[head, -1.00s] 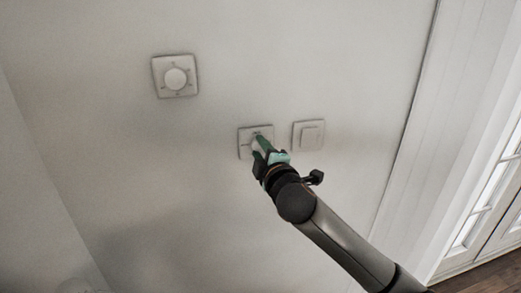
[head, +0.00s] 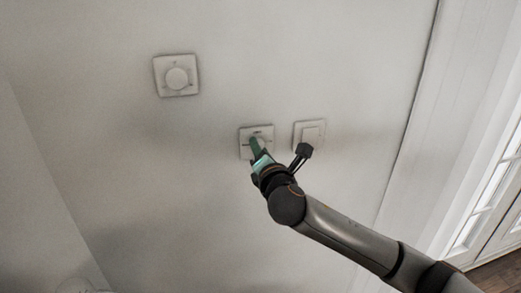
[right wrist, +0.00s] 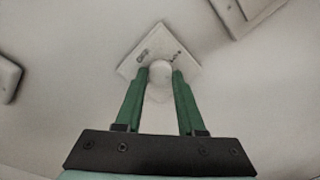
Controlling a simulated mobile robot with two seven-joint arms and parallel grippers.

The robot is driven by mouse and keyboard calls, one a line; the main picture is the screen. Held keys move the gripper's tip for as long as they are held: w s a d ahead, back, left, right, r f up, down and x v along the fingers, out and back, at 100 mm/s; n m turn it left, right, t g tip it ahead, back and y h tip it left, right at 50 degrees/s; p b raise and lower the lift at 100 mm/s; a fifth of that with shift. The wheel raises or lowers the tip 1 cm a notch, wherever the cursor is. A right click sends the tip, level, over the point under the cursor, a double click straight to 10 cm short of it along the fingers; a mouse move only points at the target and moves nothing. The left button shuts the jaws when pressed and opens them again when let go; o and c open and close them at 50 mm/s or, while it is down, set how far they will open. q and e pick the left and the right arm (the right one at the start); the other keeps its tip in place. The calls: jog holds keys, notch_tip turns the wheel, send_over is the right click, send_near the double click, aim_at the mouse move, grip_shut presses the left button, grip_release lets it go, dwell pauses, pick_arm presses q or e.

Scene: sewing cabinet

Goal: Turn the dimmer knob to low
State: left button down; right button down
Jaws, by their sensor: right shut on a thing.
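The dimmer is a white square plate (head: 245,133) on the wall at the middle of the head view, left of a rocker switch. In the right wrist view its plate (right wrist: 143,47) appears tilted like a diamond, with small markings. Its round white knob (right wrist: 161,72) sits between the two green fingertips. My right gripper (head: 257,143) is at this plate, and its fingers (right wrist: 161,76) are shut on the knob, one on each side. In the head view the fingers largely hide the knob. My left gripper is not in view.
Another square plate with a round knob (head: 177,78) is on the wall at the upper left. A white rocker switch (head: 309,134) is close to the right of the dimmer. A glazed door (head: 490,215) stands at the far right. The wall between is bare.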

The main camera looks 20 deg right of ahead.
jog(key=n, duration=0.5)
jog(key=n+h, duration=0.1)
jog(key=n, duration=0.5)
jog(key=shift+f+t, duration=0.15)
jog(key=shift+t, duration=0.15)
jog(key=shift+n, duration=0.4)
jog(key=c, duration=0.5)
grip_release()
jog(key=s, duration=0.4)
jog(key=s+a+b, duration=0.1)
jog(key=s, duration=0.7)
jog(key=shift+s+a+b, duration=0.2)
jog(key=shift+s+b, duration=0.05)
jog(key=shift+b, duration=0.1)
